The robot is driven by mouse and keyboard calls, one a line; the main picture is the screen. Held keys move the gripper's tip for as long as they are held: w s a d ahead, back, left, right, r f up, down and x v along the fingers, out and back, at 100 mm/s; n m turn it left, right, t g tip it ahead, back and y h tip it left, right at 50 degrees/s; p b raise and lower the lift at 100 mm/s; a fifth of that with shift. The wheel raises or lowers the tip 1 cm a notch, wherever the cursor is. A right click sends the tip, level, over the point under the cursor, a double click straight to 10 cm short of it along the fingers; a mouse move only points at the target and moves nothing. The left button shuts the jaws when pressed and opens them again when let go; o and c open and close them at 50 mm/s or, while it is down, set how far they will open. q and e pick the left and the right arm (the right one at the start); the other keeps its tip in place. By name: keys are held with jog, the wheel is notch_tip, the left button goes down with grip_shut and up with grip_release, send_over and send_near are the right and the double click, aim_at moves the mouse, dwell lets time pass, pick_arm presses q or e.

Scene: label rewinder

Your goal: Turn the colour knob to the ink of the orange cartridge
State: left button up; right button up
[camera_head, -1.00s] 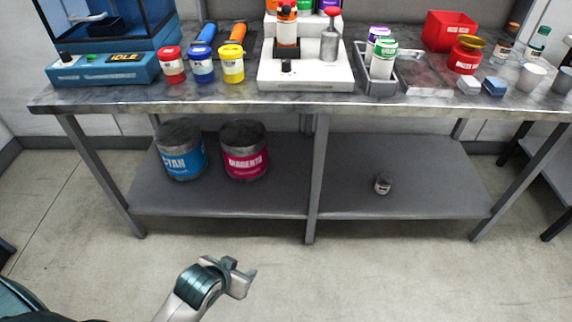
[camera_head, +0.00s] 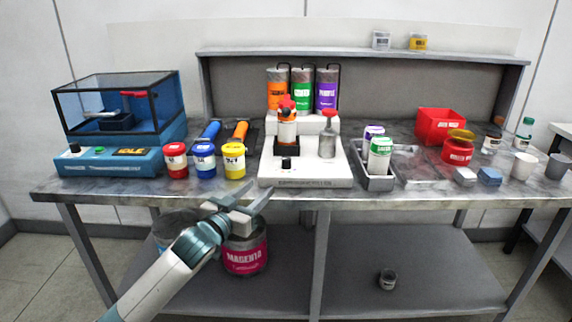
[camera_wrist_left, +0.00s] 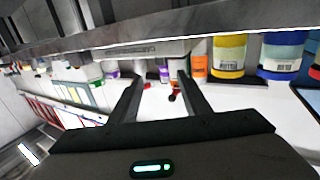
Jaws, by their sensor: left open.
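A white machine (camera_head: 307,179) stands mid-bench with a small black knob (camera_head: 286,164) on its front face; the knob's pointer is too small to read. A cartridge with orange bands and a red-orange top (camera_head: 287,127) stands upright on the machine above the knob. Behind it stand an orange canister (camera_head: 278,93), a green canister (camera_head: 302,93) and a purple canister (camera_head: 326,93). My left gripper (camera_head: 252,196) is open and empty, in front of the bench edge, below and left of the knob. It also shows in the left wrist view (camera_wrist_left: 158,82). My right gripper is out of view.
Red, blue and yellow jars (camera_head: 234,161) stand left of the machine, beside a blue device with a glass case (camera_head: 120,108). Right are a grey tray (camera_head: 374,182) with bottles, a red bin (camera_head: 440,126) and cups. The bench edge (camera_head: 400,193) lies close to my left gripper.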

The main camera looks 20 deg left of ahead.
aim_at(284, 163)
pick_arm(q)
jog(key=shift+w+r, duration=0.1)
jog(key=shift+r, duration=0.15)
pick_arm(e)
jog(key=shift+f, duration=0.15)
pick_arm(q)
jog(key=shift+w, duration=0.15)
jog(key=w+d, duration=0.1)
jog(key=w, duration=0.4)
jog(key=w+p, duration=0.1)
jog(key=w, duration=0.3)
jog(key=w+d, duration=0.1)
jog(key=w, duration=0.4)
jog(key=shift+w+d, duration=0.45)
jog(key=shift+w, duration=0.95)
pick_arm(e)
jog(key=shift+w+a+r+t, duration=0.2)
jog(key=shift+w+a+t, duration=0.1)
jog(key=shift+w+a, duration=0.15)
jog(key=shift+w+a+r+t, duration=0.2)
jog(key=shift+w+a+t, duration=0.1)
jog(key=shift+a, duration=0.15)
